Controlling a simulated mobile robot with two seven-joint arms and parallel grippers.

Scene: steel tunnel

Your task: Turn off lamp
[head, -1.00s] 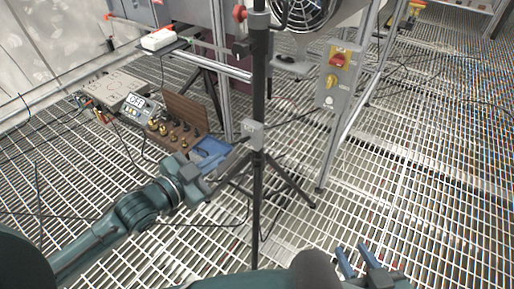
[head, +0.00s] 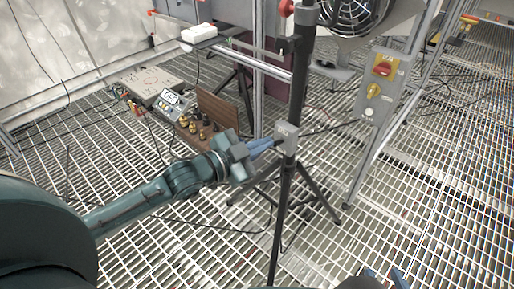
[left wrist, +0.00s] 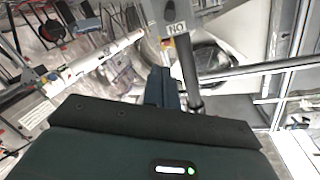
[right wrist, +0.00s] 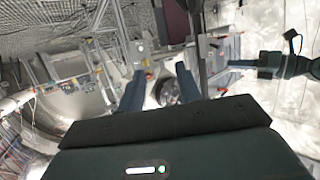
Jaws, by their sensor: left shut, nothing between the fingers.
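A black tripod stand (head: 293,92) rises out of the top of the head view; no lamp head shows. A small grey box (head: 287,138) is fixed on its pole. In the left wrist view the box (left wrist: 174,27) bears a label that reads "NO" or, upside down, "ON". My left gripper (head: 270,145) is shut and empty, its blue fingertips close beside the box; I cannot tell whether they touch. It also shows in the left wrist view (left wrist: 162,85). My right gripper (right wrist: 160,85) is open and empty, mostly below the head view's lower edge.
A grey panel with a red switch (head: 384,68) and yellow knob hangs on a frame at right. A wooden box of knobs (head: 197,133), a meter (head: 171,103) and cables lie on the grating at left. A fan (head: 352,14) stands behind the pole.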

